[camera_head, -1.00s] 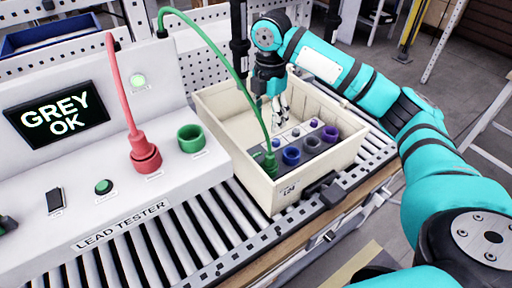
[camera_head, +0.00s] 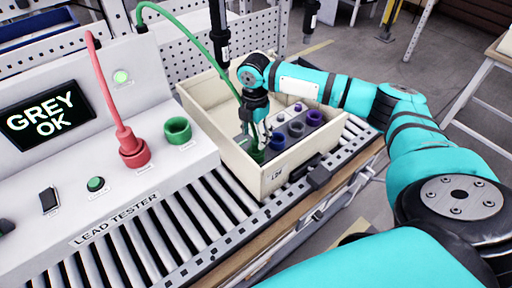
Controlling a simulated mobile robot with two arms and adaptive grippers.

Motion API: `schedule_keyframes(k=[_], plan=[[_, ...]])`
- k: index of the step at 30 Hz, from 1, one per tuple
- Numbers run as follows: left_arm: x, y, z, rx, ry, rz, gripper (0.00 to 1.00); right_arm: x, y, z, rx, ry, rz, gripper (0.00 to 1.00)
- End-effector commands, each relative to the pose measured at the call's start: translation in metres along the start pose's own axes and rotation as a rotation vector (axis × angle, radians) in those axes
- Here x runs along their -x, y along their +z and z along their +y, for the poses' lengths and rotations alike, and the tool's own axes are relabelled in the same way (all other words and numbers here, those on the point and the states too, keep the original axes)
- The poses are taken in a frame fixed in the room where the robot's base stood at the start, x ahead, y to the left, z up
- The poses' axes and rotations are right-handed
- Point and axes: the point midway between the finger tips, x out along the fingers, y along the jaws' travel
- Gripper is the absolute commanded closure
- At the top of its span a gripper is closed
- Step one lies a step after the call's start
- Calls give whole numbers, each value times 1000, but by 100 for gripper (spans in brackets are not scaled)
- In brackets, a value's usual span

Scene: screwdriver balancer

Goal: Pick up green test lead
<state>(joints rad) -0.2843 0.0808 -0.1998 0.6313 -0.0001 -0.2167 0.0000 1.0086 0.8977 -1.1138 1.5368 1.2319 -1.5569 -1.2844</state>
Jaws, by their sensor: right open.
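The green test lead (camera_head: 205,56) arcs from the upper left, above the tester, down into the cream crate (camera_head: 274,177). Its green plug (camera_head: 257,156) stands at the crate's near left corner, at the end of a row of sockets. My right gripper (camera_head: 260,141) points down at the plug, with its fingers open around or just beside its upper part. The arm and fingers partly hide the plug and cable end, so contact cannot be told. My left gripper is not in view.
The lead tester (camera_head: 150,190) at left reads "GREY OK". A red lead (camera_head: 103,88) sits in its red socket, beside an empty green socket (camera_head: 177,130). Black tools hang behind.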

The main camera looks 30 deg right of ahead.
Motion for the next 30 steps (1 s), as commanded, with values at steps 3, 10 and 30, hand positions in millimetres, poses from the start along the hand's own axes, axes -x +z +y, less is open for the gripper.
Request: schedule_keyframes(k=[3,10,30], plan=[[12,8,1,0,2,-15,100,-17,0,-6,0,-6,-1,43],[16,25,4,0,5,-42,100,-42,1,-6,0,-3,-1,43],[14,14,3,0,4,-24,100,-42,0,-5,0,-2,-1,100]])
